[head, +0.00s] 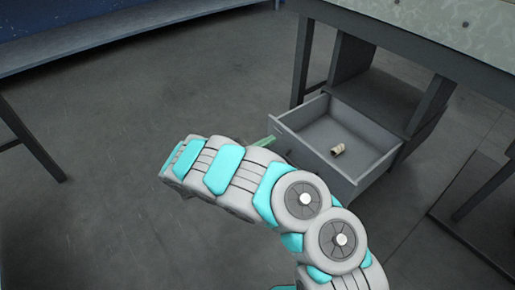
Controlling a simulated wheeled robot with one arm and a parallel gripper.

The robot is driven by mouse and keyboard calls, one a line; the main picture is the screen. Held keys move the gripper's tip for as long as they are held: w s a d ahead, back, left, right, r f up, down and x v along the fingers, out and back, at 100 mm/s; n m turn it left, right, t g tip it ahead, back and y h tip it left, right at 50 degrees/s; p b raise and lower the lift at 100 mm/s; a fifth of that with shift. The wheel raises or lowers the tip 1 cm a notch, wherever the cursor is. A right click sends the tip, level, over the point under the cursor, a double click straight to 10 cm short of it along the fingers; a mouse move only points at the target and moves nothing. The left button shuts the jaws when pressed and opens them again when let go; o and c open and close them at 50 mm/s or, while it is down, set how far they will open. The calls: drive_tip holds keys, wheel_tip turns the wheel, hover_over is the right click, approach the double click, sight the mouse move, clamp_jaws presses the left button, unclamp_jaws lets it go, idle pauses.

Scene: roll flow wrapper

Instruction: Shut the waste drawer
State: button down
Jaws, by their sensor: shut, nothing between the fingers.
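The waste drawer (359,131) is a grey open-topped box, pulled out from under the worktable at right of centre. A small tan and brown roll (337,149) lies inside it on the drawer floor. My grey and teal arm crosses the lower middle and hides the lower left part of the drawer's front. A pale green strip (274,130) shows at the left end of that front, close above my arm; I cannot tell if it is a handle. My gripper is not clearly visible, and any contact with the drawer is hidden behind my arm.
The worktable (410,35) stands over the drawer on dark legs. Another bench (130,40) runs along the back left, with a leg at the left edge. A dark low frame (470,215) stands at right. The grey floor at left and centre is clear.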

sight(287, 131)
drive_tip(key=shift+b+x, duration=0.35)
drive_tip(key=shift+x, duration=2.35)
